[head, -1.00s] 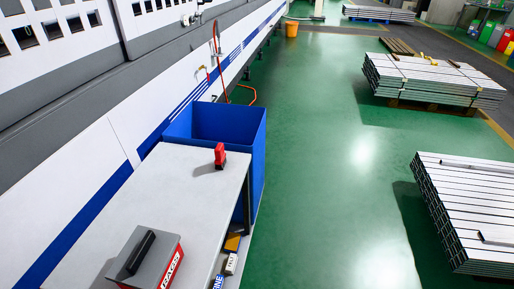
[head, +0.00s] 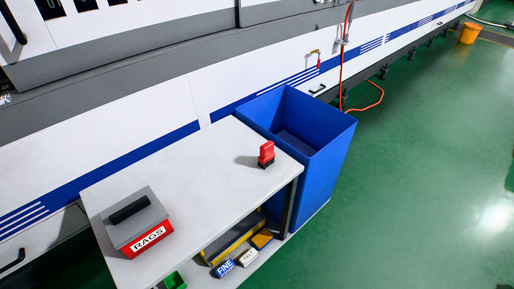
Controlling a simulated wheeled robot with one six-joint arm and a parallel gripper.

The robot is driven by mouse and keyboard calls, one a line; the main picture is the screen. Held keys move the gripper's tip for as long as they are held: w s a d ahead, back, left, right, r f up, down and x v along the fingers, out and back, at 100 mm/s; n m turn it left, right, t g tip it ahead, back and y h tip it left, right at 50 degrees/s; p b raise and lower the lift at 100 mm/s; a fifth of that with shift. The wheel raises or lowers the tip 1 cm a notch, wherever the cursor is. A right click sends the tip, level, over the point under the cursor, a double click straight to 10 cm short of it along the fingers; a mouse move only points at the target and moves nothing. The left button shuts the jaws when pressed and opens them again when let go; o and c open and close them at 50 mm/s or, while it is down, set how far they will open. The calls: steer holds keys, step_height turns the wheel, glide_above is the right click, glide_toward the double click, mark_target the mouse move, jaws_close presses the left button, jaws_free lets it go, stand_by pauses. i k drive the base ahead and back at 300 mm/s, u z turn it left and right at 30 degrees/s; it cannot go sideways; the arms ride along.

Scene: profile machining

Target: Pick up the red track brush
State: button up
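The red track brush (head: 266,155) stands on the white top of the side table (head: 200,185), near its far right corner. It has a red upper body and a dark lower part that rests on the table. Nothing touches it. My gripper is not in view.
A grey and red rags box (head: 139,220) sits at the table's left end. A blue bin (head: 325,160) stands against the table's right end. A lower shelf holds several small items, including a blue block marked FINE (head: 223,268). The white machine runs behind. Green floor is clear at right.

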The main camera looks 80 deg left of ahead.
mark_target(266, 158)
steer(key=u, duration=0.8)
steer(key=i, duration=0.9)
steer(key=u, duration=0.9)
